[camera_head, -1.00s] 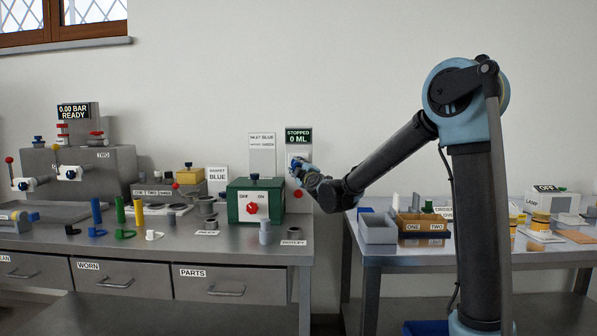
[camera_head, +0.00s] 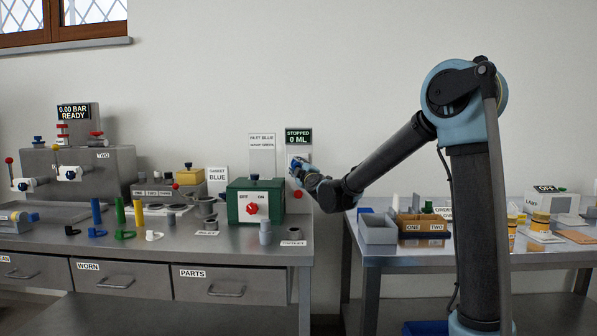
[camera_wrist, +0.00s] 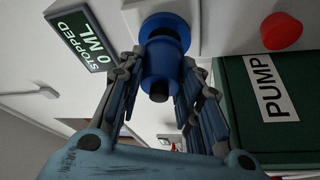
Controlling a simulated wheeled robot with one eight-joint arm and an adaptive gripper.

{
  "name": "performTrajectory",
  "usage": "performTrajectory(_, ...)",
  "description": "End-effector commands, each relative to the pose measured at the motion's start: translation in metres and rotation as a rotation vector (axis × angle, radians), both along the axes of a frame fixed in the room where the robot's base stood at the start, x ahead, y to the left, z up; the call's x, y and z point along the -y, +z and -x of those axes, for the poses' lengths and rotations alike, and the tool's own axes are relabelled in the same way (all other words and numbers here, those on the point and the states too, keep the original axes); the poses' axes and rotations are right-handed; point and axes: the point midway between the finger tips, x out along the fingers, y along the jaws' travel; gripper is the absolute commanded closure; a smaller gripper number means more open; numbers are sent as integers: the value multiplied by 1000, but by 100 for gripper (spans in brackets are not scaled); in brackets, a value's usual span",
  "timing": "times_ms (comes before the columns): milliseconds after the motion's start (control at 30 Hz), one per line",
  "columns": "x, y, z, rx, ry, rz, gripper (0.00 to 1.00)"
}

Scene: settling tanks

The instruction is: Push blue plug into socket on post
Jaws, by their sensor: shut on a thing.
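The blue plug (camera_wrist: 160,70) is a cylinder with a dark tip on the end facing my wrist camera. My gripper (camera_wrist: 158,82) is shut on it, one finger on each side. The plug's far end is at a wide blue ring against the pale face of the post (camera_wrist: 207,22). I cannot tell how deep it sits. In the head view my gripper (camera_head: 294,164) is at the post under the "STOPPED 0 ML" display (camera_head: 299,136) and hides most of the plug and the socket.
The green pump box (camera_head: 254,202) with a red knob stands on the bench to the left of my gripper, close by in the wrist view. A red button (camera_wrist: 282,31) is beside the post. Blue, green and yellow upright pegs stand farther left.

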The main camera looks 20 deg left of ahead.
Motion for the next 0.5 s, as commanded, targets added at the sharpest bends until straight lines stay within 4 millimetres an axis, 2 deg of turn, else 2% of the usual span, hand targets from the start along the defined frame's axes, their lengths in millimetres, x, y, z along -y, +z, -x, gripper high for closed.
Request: performTrajectory(500,-2,0,-8,0,0,0,100)
